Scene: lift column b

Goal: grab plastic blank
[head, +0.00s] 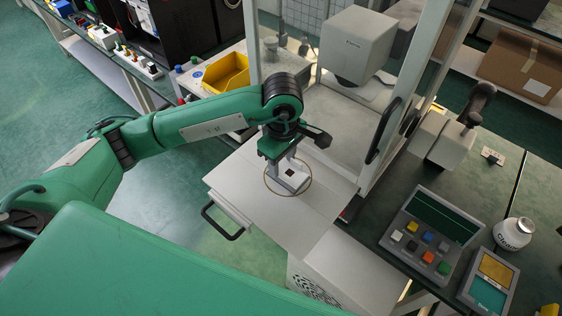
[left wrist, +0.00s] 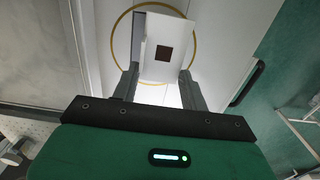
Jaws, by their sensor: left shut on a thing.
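The plastic blank (head: 292,178) is a white block with a dark square mark on it. It is over a yellow ring on a white surface (head: 325,212) in front of the machine. My left gripper (head: 289,172) points down and is shut on the blank. In the left wrist view the blank (left wrist: 163,50) is between the two grey fingers of my left gripper (left wrist: 160,80), inside the yellow ring outline. I cannot tell whether the blank touches the surface. My right gripper is not in view.
A machine head (head: 357,45) stands behind, inside a white frame. A black drawer handle (head: 222,222) is at the front left of the white surface. A control panel (head: 433,235) and a white bottle (head: 513,233) are at the right. A yellow bin (head: 226,73) is at the back left.

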